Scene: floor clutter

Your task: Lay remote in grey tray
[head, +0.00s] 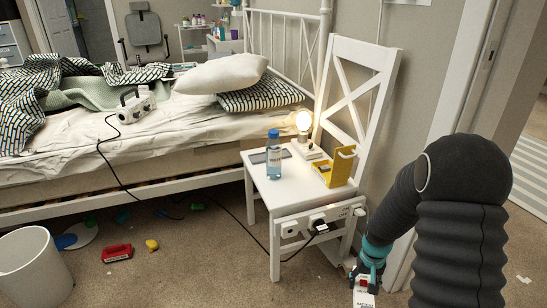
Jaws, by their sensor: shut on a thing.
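My gripper (368,268), teal and dark, is low at the lower right, beside the white chair's front leg. It is shut on a white thing with a red patch and small print (362,297). The held thing is cut off by the bottom edge, and I cannot tell whether it is the remote. A flat dark grey thing (260,158) lies on the chair seat, partly behind a blue bottle; I cannot tell what it is. I see no clear grey tray.
The white chair (291,194) bears a blue bottle (273,160), a lit lamp (303,124) and a yellow box (340,170). A power strip (325,218) is at its front. A white bin (33,272) and a red thing (117,252) are on the carpet, left.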

